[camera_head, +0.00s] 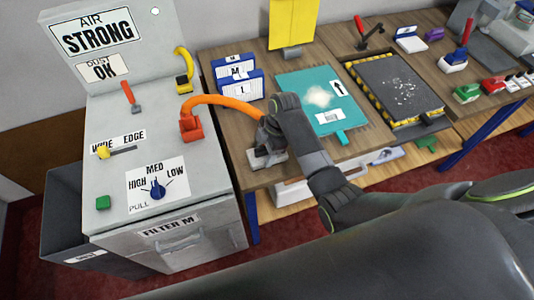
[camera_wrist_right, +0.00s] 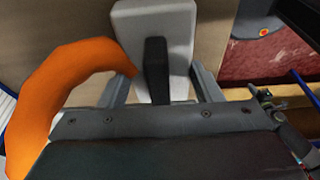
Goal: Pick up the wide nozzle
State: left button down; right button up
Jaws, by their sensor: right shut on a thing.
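A pale grey block with a dark upright stem, which looks like the wide nozzle (camera_wrist_right: 182,28), is at the upper middle of the right wrist view. My right gripper (camera_head: 268,150) is at the front left edge of the wooden table in the head view. In the wrist view its two fingers (camera_wrist_right: 160,88) stand on either side of the nozzle, shut on it. My left gripper is not in view.
An orange hose (camera_head: 222,101) arches from a red fitting on the grey machine (camera_head: 120,185) to beside my right gripper. White-blue boxes (camera_head: 238,80), a teal mat (camera_head: 300,85) and a black tray with yellow-striped edges (camera_head: 395,85) stand close by. My dark arm covers the lower right.

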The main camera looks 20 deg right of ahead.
notch_tip(320, 180, up, 9)
jog(key=shift+w+f+b, duration=0.1)
jog(key=shift+b, duration=0.55)
jog(key=shift+r, duration=0.65)
jog(key=o, duration=0.5)
jog(key=shift+c, duration=1)
